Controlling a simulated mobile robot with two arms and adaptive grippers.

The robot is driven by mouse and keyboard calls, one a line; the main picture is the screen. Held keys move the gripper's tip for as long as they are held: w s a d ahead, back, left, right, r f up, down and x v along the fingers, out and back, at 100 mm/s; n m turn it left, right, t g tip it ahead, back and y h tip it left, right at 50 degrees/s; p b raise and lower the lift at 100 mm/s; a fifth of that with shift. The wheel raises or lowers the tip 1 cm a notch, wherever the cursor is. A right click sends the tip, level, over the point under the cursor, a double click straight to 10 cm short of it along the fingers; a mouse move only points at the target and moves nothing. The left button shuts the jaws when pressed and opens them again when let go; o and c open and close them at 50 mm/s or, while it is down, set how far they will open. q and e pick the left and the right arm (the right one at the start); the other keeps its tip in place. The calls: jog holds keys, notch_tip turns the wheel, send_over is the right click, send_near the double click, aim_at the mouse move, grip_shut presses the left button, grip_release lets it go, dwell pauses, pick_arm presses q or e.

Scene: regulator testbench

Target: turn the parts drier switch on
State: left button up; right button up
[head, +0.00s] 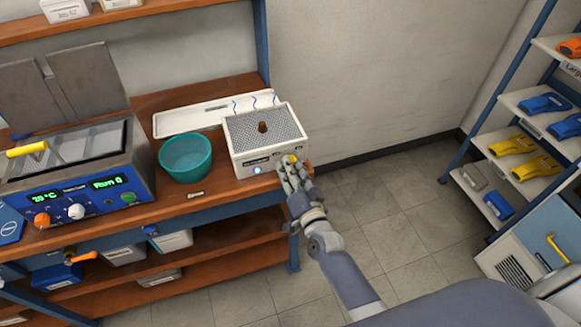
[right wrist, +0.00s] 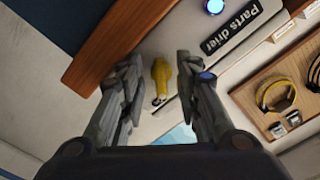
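The parts drier (head: 241,142) is a white box with a perforated grey top and a small brown part on it, at the right end of the bench. Its front has a black name label (right wrist: 230,27) and a lit blue lamp (head: 257,170). A yellow switch lever (right wrist: 160,80) is on its front. My right gripper (head: 290,170) is at the drier's front right corner. In the right wrist view its fingers (right wrist: 158,70) are open, one on each side of the lever, with gaps visible. Whether the lever is on is unclear. My left gripper is not in view.
A teal bowl (head: 186,158) stands left of the drier, and a bath with green displays (head: 80,190) is further left. A white tray (head: 190,120) lies behind. Shelves with yellow and blue tools (head: 512,145) stand at the right; the floor (head: 400,220) between is clear.

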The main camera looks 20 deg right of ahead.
jog(key=s, duration=1.1)
jog(key=shift+d, duration=0.2)
